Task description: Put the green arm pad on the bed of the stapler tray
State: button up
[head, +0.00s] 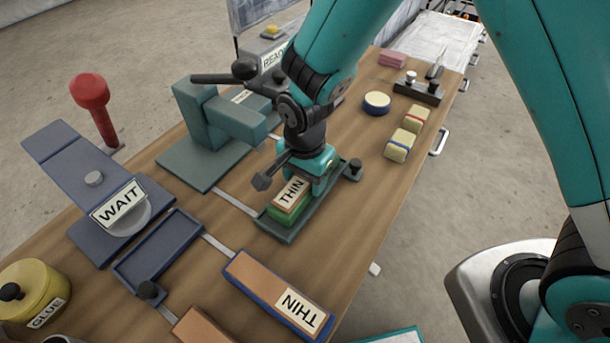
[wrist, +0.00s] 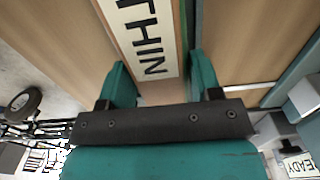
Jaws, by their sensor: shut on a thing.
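The green arm pad (head: 288,213) has a green body, a tan top and a THIN label. My gripper (head: 302,180) is shut on it from above. In the wrist view the pad's labelled top (wrist: 150,35) lies between the two teal fingers. The pad is inside the outline of a long dark green tray (head: 318,207) with a dark knob at its far end. I take this for the stapler tray. I cannot tell whether the pad touches its bed. The fingers and wrist hide part of the pad and tray.
A grey-green press-like machine (head: 205,135) stands close left of my gripper. A blue tray (head: 158,250) and a blue-edged THIN pad (head: 277,292) lie nearer. Yellow blocks (head: 400,145) and a round pad (head: 376,103) lie right. Bare wood (head: 350,230) is right of the tray.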

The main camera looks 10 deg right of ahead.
jog(key=shift+f, duration=0.2)
jog(key=o, duration=1)
notch_tip(320, 180, up, 12)
jog(key=s+d+r+n+y, duration=0.1)
jog(key=s+d+r+n, duration=0.1)
jog(key=s+r+n, duration=0.2)
jog(key=s+d+r+n+y, duration=0.1)
jog(key=s+d+r+n, duration=0.1)
jog(key=s+n, duration=0.4)
jog(key=s+d+r+n+y, duration=0.2)
jog(key=s+r+n, duration=0.3)
jog(key=s+n, duration=0.1)
jog(key=shift+d+r, duration=0.3)
jog(key=shift+d, duration=0.05)
